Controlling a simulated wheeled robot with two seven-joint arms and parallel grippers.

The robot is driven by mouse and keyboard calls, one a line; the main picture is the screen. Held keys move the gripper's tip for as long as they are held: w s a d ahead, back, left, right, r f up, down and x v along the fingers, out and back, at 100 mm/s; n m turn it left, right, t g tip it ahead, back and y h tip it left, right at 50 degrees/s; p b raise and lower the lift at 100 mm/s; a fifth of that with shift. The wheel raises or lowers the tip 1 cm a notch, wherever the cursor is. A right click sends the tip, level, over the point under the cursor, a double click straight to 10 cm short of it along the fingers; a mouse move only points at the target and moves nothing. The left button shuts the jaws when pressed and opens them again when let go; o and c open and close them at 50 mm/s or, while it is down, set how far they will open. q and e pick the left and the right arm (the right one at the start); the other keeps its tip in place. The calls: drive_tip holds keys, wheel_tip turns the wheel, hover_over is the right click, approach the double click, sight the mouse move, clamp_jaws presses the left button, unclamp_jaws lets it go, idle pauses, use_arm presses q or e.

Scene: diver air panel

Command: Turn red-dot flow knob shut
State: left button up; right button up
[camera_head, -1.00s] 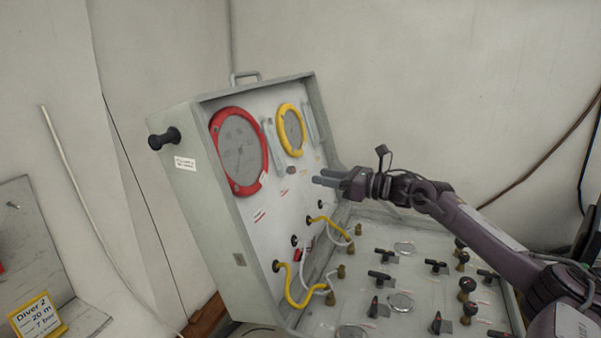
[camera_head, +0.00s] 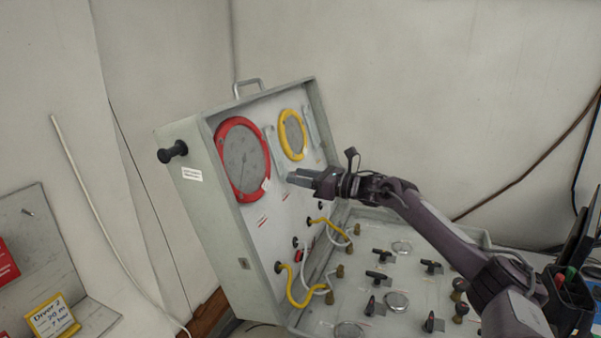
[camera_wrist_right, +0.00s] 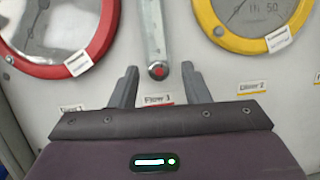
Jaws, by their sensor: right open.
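The red dot of the flow knob (camera_wrist_right: 158,71) shows in the right wrist view at the foot of a grey vertical strip (camera_wrist_right: 152,30) on the upright panel. My right gripper is open, with its fingers (camera_wrist_right: 160,72) on either side of the dot in that view. No contact with the knob can be seen. In the head view my right gripper (camera_head: 290,175) is at the panel, below and between the red-ringed gauge (camera_head: 241,160) and the yellow-ringed gauge (camera_head: 293,134). It hides the knob there. My left gripper is not in view.
The grey case (camera_head: 208,190) stands open. Its lower panel (camera_head: 345,310) carries several black and brass valves. Yellow hoses (camera_head: 296,292) curve out below my right gripper. A yellow Diver 2 sign (camera_head: 52,319) stands at lower left.

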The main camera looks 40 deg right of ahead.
drive_tip(key=shift+w+a, duration=0.1)
clamp_jaws()
idle(0.3)
